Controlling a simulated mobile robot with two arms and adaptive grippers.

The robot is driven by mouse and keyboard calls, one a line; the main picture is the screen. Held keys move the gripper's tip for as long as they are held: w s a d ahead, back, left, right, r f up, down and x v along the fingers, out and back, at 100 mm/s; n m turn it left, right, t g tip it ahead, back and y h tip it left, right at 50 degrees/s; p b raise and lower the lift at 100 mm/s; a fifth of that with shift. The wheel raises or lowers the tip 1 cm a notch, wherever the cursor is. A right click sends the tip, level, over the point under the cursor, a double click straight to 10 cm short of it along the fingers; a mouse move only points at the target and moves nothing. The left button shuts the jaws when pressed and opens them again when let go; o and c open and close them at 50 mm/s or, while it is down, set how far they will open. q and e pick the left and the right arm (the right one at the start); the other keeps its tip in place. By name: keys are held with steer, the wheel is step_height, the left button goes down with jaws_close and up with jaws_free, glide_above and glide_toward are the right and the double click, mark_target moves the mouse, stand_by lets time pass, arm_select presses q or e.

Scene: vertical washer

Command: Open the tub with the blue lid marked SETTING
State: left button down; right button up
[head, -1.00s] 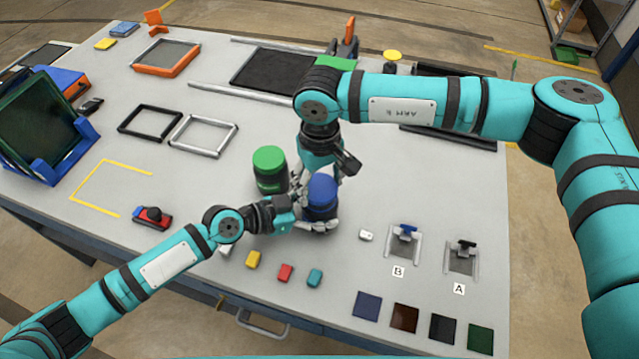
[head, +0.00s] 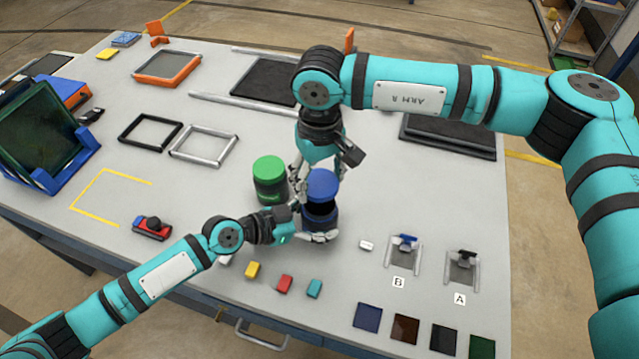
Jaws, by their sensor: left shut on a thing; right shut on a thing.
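The blue lid (head: 322,184) is raised just above its dark tub (head: 320,217), with the tub's dark upper part showing below it. My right gripper (head: 316,176) comes down from above and is shut on the blue lid. My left gripper (head: 314,237) is shut on the tub low down, and the tub stands upright on the table. Fingers partly hide the lid and the tub. No SETTING marking can be read from here.
A green-lidded tub (head: 269,180) stands close on the left. In front lie small yellow (head: 253,270), red (head: 285,284) and teal (head: 314,289) blocks and a white piece (head: 366,245). Clamps B (head: 404,250) and A (head: 463,265) are at right.

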arm_select(q)
jaws_free()
steer(key=v, duration=1.2)
